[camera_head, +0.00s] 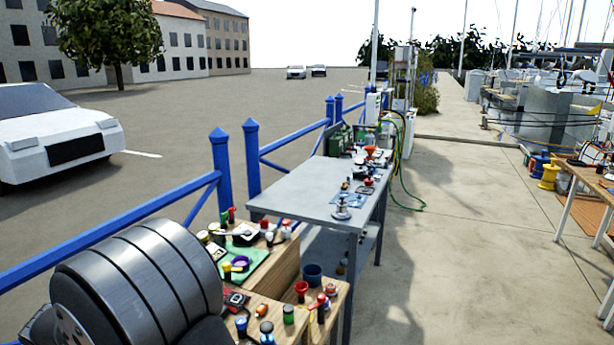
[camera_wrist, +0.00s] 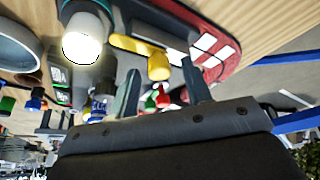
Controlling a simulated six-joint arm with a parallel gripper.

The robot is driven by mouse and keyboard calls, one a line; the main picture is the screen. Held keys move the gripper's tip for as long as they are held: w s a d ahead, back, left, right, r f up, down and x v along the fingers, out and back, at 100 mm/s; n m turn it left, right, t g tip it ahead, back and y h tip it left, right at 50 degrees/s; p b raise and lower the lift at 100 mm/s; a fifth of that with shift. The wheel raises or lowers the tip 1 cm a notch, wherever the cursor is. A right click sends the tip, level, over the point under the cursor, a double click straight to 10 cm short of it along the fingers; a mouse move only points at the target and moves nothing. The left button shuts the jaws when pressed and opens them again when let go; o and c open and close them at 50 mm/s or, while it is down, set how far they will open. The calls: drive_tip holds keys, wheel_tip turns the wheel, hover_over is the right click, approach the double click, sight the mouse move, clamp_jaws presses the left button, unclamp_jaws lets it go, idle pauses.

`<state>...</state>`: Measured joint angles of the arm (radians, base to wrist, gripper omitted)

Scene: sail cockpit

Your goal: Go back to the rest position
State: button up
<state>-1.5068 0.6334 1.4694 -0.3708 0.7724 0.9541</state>
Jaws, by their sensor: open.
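My gripper (camera_wrist: 160,80) shows in the wrist view, with its two grey fingers spread apart. It is open, and no thing is clearly held between the fingers. A yellow cylindrical piece (camera_wrist: 158,67) shows just beyond the fingertips; I cannot tell whether they touch it. A red-and-dark device with white panels (camera_wrist: 210,48) is beside it. In the head view my dark arm link fills the lower left, and my gripper cannot be seen there.
A wooden bench (camera_head: 270,270) carries a green mat (camera_head: 247,262) and several small bottles and tools. A grey metal table (camera_head: 300,182) stands behind it. A blue fence (camera_head: 222,170) runs along the left. Open pavement (camera_head: 460,260) lies to the right.

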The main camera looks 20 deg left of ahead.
drive_tip(key=shift+s+d+r, duration=0.1)
drive_tip(key=shift+d+r, duration=0.2)
drive_tip(key=shift+r, duration=0.1)
drive_tip(key=v, duration=1.6)
drive_tip(key=x, duration=1.7)
drive_tip(key=shift+f, duration=0.15)
drive_tip(key=a, duration=0.3)
drive_tip(key=shift+s+r, duration=0.1)
drive_tip(key=shift+r, duration=0.2)
drive_tip(key=v, duration=1.7)
drive_tip(key=w+d+n+g+y, duration=0.1)
drive_tip(key=w+d+n+g, duration=0.2)
drive_tip(key=n, duration=0.5)
drive_tip(key=shift+w+d+f, duration=0.35)
drive_tip(key=shift+w+d, duration=0.5)
drive_tip(key=shift+w, duration=0.2)
